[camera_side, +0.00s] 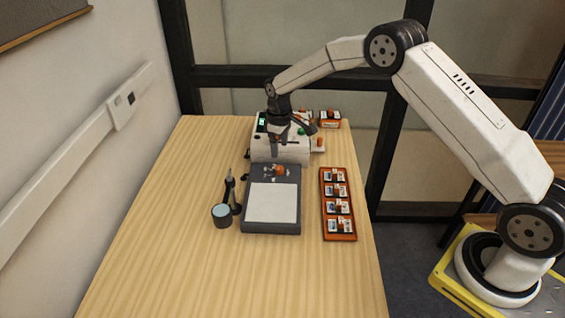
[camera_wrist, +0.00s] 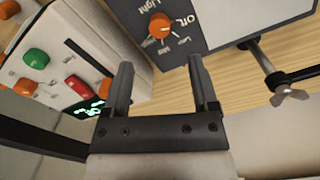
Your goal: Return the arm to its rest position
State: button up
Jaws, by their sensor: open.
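My gripper (camera_wrist: 162,85) is open and empty in the wrist view, its two dark fingers apart with wood tabletop between them. In the side view my gripper (camera_side: 274,146) points down at the front edge of a white device (camera_side: 290,152) with coloured buttons. The arm is stretched out from its base at the right over the table. The device also shows at the left of the wrist view (camera_wrist: 85,40), with green, red and orange knobs and a lit green display. The fingertips are partly lost against the dark parts in the side view.
A grey light pad (camera_side: 272,202) with an orange knob (camera_wrist: 160,26) lies before the device. An orange tray (camera_side: 324,206) with several small boxed items is to its right, a small orange tray (camera_side: 330,124) behind. The table's front is clear.

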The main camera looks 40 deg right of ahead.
jog(key=s+a+r+m+t, duration=0.1)
jog(key=s+r, duration=0.1)
jog(key=s, duration=0.7)
jog(key=s+a+r+m, duration=0.1)
jog(key=s+r+m, duration=0.1)
jog(key=s, duration=0.8)
jog(key=s+a+r+m+t, duration=0.1)
jog(key=s+r, duration=0.3)
jog(key=s, duration=0.6)
jog(key=shift+s+r+t, duration=0.15)
jog(key=shift+r+t, duration=0.1)
jog(key=shift+t, duration=0.05)
jog(key=shift+a, duration=0.1)
